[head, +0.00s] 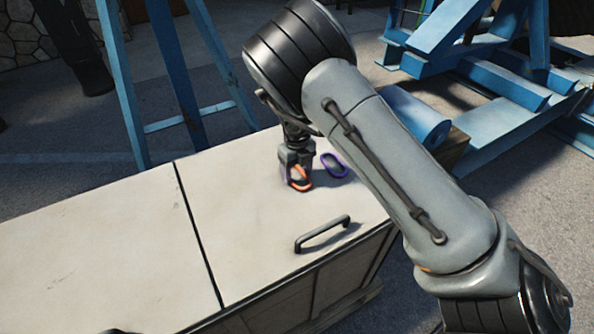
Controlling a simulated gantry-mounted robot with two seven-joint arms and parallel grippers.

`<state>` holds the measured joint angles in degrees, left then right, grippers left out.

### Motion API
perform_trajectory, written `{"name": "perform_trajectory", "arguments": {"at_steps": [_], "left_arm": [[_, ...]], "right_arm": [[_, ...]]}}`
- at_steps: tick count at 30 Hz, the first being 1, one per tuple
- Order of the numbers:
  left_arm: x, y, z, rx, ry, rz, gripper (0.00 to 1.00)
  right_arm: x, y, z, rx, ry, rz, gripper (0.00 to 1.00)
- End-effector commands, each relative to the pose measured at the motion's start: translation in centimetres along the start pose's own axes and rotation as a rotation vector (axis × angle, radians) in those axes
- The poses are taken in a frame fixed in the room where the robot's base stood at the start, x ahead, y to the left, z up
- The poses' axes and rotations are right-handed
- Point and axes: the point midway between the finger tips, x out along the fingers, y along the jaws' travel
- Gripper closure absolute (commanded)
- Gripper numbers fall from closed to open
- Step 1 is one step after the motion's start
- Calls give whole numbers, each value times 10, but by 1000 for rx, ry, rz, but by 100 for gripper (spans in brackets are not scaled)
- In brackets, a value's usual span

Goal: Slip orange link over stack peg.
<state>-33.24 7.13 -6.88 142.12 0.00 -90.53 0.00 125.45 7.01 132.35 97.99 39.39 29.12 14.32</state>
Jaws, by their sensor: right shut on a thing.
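The orange link (304,185) is at the fingertips of my right gripper (297,178), low over the light cabinet top. My right gripper points down and is shut on the orange link; its fingers hide part of the link. A purple link (334,165) lies on the cabinet top just right of the gripper, close to the orange link. I cannot make out a stack peg; the gripper and arm cover part of that area. My left gripper is not in view.
The cabinet top (110,236) is bare on the left, with a dark seam across it. A dark handle (322,234) stands near its front edge. A blue frame (120,80) rises behind, and blue reel supports (510,100) stand at right.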

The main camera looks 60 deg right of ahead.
Motion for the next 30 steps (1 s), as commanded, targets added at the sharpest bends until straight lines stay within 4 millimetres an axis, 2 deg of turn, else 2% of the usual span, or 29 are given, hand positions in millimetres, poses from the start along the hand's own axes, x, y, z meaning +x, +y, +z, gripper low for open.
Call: {"name": "perform_trajectory", "arguments": {"at_steps": [21,30], "left_arm": [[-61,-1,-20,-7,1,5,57],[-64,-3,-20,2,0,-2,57]], "right_arm": [[-66,0,0,0,-1,-1,85],[-69,0,0,0,-1,0,85]]}}
